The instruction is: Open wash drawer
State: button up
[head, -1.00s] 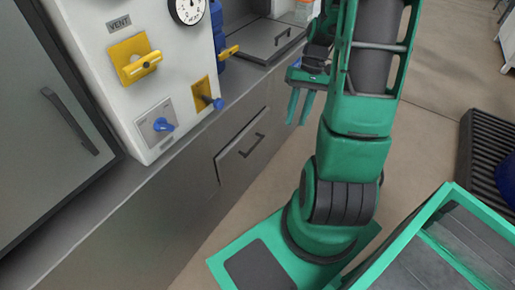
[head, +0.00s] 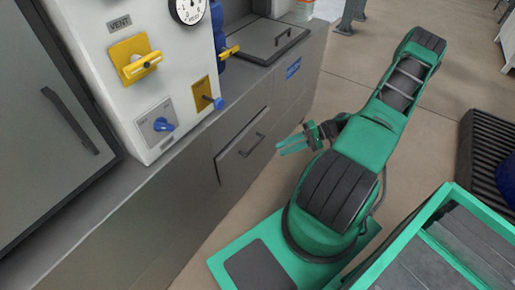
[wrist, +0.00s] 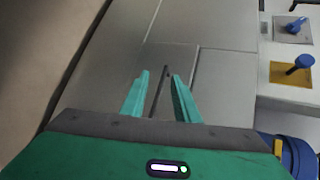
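The drawer (head: 230,160) is a grey front panel low in the metal cabinet, with a dark bar handle (head: 254,145). It looks shut, flush with the cabinet face. My gripper (head: 281,147) is open and empty, to the right of the handle and pointing at the drawer. A gap shows between fingertips and handle in the head view. In the wrist view, the dark handle (wrist: 164,74) lines up between the two green fingers of my gripper (wrist: 159,78). The lower part of the handle is partly hidden there.
A white panel carries a yellow valve (head: 135,62), a gauge (head: 188,9) and blue knobs. A lidded grey box (head: 262,42) sits on the counter (head: 92,205). A blue label (head: 293,68) is on the cabinet front.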

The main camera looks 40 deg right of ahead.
notch_tip(320, 180, down, 5)
jog(key=w+d+m+t, duration=0.1)
jog(key=w+m+t, duration=0.15)
jog(key=t, duration=0.45)
jog(key=x, duration=1)
jog(key=shift+m+t, duration=0.3)
jog(key=shift+m, duration=0.05)
jog(key=shift+r, duration=0.1)
